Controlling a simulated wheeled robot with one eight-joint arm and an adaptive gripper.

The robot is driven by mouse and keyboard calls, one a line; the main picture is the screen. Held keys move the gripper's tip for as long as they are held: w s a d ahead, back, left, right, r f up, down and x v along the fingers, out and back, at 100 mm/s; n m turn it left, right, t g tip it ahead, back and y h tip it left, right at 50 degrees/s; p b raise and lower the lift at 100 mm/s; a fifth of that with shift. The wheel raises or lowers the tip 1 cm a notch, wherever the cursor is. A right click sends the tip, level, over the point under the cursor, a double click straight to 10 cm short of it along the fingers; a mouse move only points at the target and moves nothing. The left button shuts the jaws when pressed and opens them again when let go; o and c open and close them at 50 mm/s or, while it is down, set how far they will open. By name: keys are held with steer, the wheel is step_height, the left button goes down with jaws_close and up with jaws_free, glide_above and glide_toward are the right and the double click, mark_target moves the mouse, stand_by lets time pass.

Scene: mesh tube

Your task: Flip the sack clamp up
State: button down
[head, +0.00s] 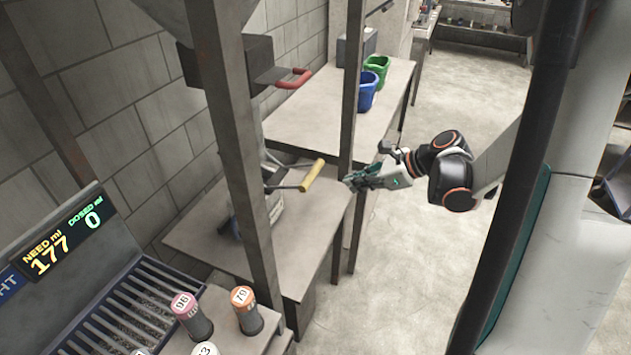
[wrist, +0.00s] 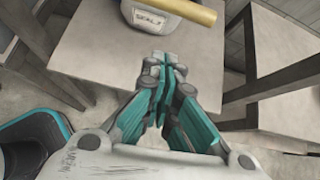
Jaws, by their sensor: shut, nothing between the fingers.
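A yellow-handled lever (head: 312,175) sticks out to the right on metal arms from a grey device (head: 272,205) on a table behind the steel posts. The yellow bar (wrist: 185,10) also crosses the top of the wrist view, over a grey body with a label that seems to read "SEAL 2" (wrist: 150,20). A red handle (head: 293,79) juts from a dark box under the hopper. I cannot tell for certain which handle is the sack clamp. My gripper (head: 348,182) is shut and empty, right of the yellow bar and apart from it.
Steel posts (head: 240,150) stand left of my gripper, one close to it (head: 350,120). The device's table (head: 305,230) lies below. Blue (head: 367,92) and green (head: 377,68) buckets stand on a table behind. Numbered cylinders (head: 247,312) are at the front left. Open floor lies right.

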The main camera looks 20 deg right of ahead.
steer(key=shift+s+d+f+m, duration=0.25)
steer(key=shift+d+f+m, duration=0.1)
steer(key=shift+f+m, duration=0.15)
steer(key=b+x, duration=0.4)
steer(key=x, duration=0.7)
steer(key=shift+w+a+r, duration=0.1)
steer(key=shift+r, duration=1.05)
steer(key=shift+w+a+r, duration=0.1)
steer(key=shift+r, duration=1)
